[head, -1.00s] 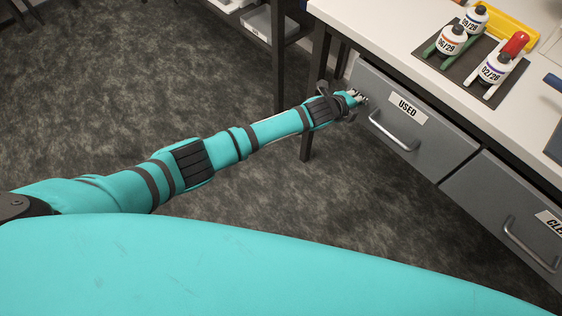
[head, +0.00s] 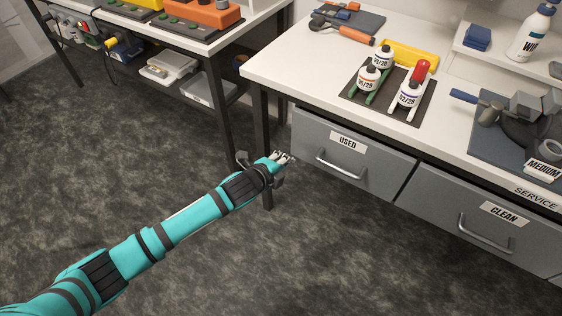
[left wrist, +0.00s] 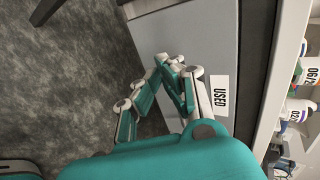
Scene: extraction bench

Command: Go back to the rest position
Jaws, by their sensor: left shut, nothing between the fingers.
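My left gripper (head: 283,157) is shut and empty, at the end of my turquoise arm. In the head view it shows just left of the grey drawer marked USED (head: 386,164), below the bench top. In the left wrist view the fingers of my left gripper (left wrist: 176,62) are folded together beside the front of the USED drawer (left wrist: 236,40), with nothing between them. Whether they touch the drawer cannot be told. The USED drawer looks closed, its handle (head: 340,170) clear of the fingers. My right gripper is not in view.
The CLEAN drawer (head: 430,206) is closed on the right. On the white bench top (head: 290,68) stand a dark mat (head: 350,92) with several bottles and a yellow object (head: 408,57). Another bench (head: 215,42) stands at the back left. The floor (head: 150,180) is open.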

